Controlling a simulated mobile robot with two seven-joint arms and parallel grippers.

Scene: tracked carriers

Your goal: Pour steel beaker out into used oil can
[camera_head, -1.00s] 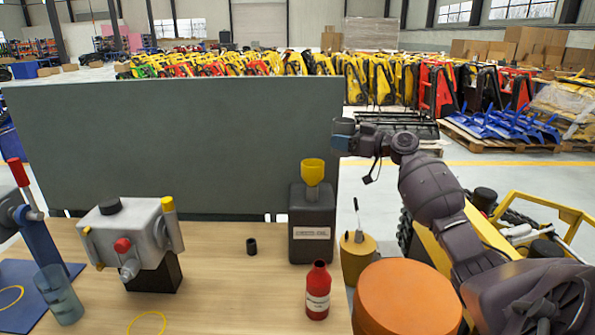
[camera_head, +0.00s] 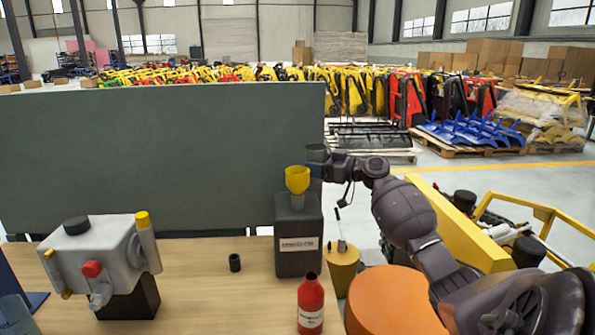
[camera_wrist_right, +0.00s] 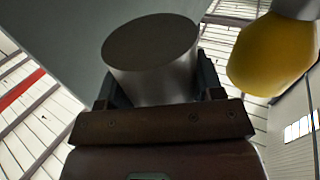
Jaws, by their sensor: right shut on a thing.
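The used oil can (camera_head: 298,243) is a black, labelled can standing upright on the table, with a yellow funnel (camera_head: 297,180) in its top. My right gripper (camera_head: 320,167) is shut on the steel beaker (camera_head: 317,152), a grey cup held just above and to the right of the funnel. The beaker looks about upright, and its contents are hidden. In the right wrist view the beaker (camera_wrist_right: 158,65) stands between the fingers, with the funnel (camera_wrist_right: 272,55) close by on the right. My left gripper is out of view.
A red bottle (camera_head: 311,305) stands in front of the can, and a small black cup (camera_head: 235,262) to its left. A grey machine housing (camera_head: 100,262) is at left. An orange round top (camera_head: 395,302) and a yellow oiler (camera_head: 342,262) are at right. A dark panel (camera_head: 150,155) stands behind.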

